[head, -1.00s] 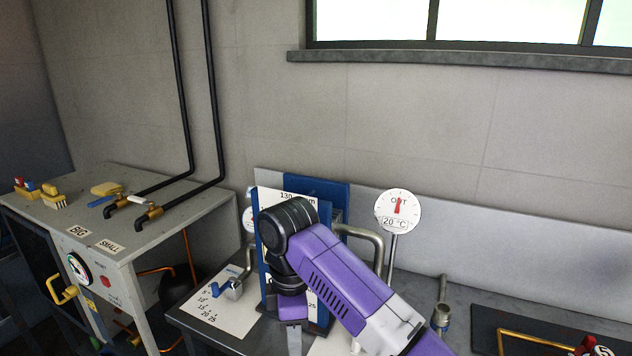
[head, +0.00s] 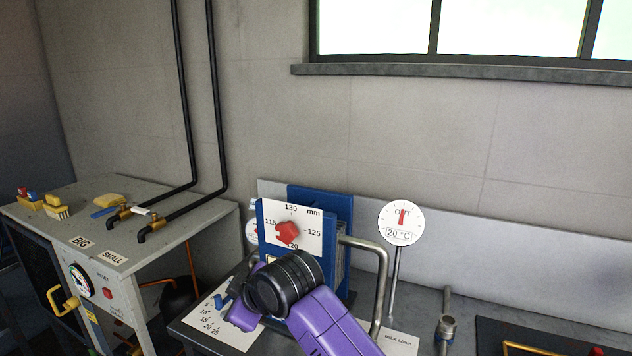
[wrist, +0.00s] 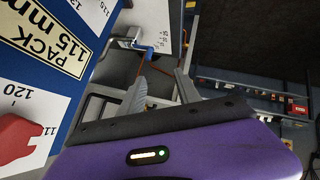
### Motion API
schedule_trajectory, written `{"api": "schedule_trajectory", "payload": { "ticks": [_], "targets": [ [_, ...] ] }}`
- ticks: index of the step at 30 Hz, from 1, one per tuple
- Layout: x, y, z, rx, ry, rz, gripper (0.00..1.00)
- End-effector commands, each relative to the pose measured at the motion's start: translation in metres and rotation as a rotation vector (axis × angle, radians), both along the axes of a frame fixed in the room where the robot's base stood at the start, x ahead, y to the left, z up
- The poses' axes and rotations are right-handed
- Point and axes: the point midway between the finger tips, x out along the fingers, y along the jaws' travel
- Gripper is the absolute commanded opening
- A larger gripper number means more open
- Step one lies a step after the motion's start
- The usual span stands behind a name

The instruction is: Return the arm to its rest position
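My purple arm (head: 325,322) with its black joint (head: 285,283) is folded low in front of the blue plate unit. My gripper's fingers (wrist: 160,84) stand apart in the wrist view, with nothing seen between them. The blue plate unit (head: 325,212) has a white scale in mm with a red pointer knob (head: 288,231).
A grey cabinet (head: 75,212) stands at left with brushes, a gauge and brass valves (head: 150,228). A dial reading 20 °C (head: 401,222) rises right of the plate unit, beside a bent steel pipe (head: 383,270). A white flow-scale card (head: 208,318) lies on the bench.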

Motion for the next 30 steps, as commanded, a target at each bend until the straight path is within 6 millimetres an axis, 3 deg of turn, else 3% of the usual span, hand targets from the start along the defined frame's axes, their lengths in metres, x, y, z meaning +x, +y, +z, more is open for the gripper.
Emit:
{"api": "schedule_trajectory", "payload": {
  "ticks": [5,11,20,30],
  "targets": [
    [-0.021,0.008,-0.008,0.285,-0.057,-0.101,0.40],
    [-0.049,-0.018,-0.011,0.568,-0.114,-0.245,0.40],
    [-0.112,-0.098,-0.025,0.866,-0.198,-0.472,0.40],
    [-0.214,-0.208,-0.041,1.018,-0.318,-0.703,0.40]
  ]
}}
